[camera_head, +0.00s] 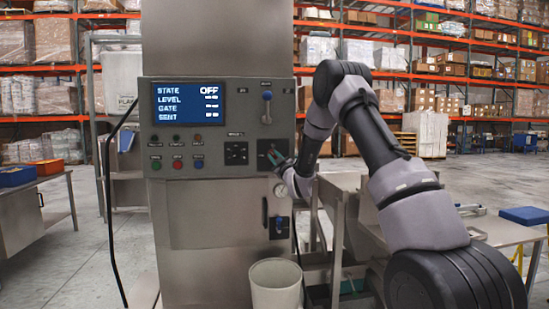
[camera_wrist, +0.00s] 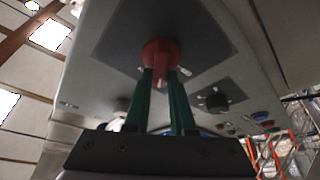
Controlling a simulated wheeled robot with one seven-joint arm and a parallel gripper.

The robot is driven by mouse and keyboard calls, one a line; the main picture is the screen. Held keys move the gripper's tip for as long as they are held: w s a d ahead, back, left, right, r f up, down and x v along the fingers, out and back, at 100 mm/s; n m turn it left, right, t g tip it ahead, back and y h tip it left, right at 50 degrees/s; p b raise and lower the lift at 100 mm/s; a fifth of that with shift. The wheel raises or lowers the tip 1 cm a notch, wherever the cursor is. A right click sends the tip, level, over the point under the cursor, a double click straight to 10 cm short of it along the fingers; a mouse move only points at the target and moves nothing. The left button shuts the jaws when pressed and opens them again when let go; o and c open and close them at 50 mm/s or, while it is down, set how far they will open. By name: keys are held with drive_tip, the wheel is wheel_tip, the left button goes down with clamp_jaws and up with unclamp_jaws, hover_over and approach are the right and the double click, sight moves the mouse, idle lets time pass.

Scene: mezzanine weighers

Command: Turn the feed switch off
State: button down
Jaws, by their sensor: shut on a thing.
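The grey metal machine cabinet (camera_head: 215,245) stands in front of me with a blue screen (camera_head: 188,103). The screen reads STATE OFF, with dashes beside LEVEL and GATE. A red rotary switch (camera_wrist: 160,51) sits on a dark square plate (camera_wrist: 118,35) in the wrist view; I take it for the feed switch, but its label is not readable. My gripper (camera_wrist: 162,78) has its green fingers shut on this switch, one on each side. In the head view my gripper (camera_head: 275,158) is at the panel's right side and hides most of the switch.
A lever (camera_head: 266,107) stands above the gripper, and a black selector (camera_head: 236,153) is to its left. Several small buttons are farther left. A bin (camera_head: 275,285) stands in front of the cabinet.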

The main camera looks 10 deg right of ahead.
drive_tip(key=n+g+y, duration=0.1)
drive_tip(key=n, duration=0.2)
drive_tip(key=n+g+y, duration=0.1)
drive_tip(key=n, duration=0.3)
drive_tip(key=shift+a, duration=0.1)
drive_tip(key=n, duration=0.1)
drive_tip(key=n+g, duration=0.1)
drive_tip(key=n, duration=0.1)
drive_tip(key=n+g, duration=0.1)
drive_tip(key=shift+f+n, duration=0.25)
drive_tip(key=shift+n, duration=0.15)
drive_tip(key=c, duration=0.8)
unclamp_jaws()
drive_tip(key=shift+o, duration=0.2)
drive_tip(key=v, duration=1.1)
drive_tip(key=shift+r, duration=0.2)
drive_tip(key=shift+a, duration=0.1)
